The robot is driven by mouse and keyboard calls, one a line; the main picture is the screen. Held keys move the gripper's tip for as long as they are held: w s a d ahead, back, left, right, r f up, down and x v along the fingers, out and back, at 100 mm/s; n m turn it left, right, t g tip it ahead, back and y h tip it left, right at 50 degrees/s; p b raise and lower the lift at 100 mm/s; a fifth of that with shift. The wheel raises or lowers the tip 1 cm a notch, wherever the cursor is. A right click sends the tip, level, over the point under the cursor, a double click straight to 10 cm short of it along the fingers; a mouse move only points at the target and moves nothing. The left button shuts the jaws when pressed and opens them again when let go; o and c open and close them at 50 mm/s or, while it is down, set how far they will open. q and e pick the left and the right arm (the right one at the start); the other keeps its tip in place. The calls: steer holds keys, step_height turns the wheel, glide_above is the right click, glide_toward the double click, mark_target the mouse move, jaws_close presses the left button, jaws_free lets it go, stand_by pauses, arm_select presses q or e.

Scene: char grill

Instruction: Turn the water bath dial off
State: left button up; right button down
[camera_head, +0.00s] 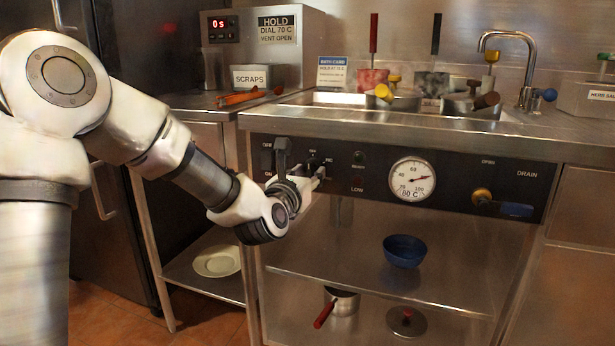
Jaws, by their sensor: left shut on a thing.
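The water bath's black control panel (455,180) runs along the front of the steel counter. My left gripper (318,177) reaches in from the left to the panel's left part, just below the small printed dial markings. It is shut on the water bath dial, which is mostly hidden behind the fingers, so its pointing direction cannot be told. My right gripper is not in view.
A drain valve handle (515,209) sticks out at the panel's right. Sink pans with several tools and a faucet (530,60) stand above. A blue bowl (404,250) and a pot (342,300) sit below. The space before the panel's right half is clear.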

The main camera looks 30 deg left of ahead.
arm_select(q)
steer(key=o, duration=1.1)
steer(key=v, duration=0.7)
steer(key=shift+s, duration=0.25)
steer(key=shift+f, duration=0.1)
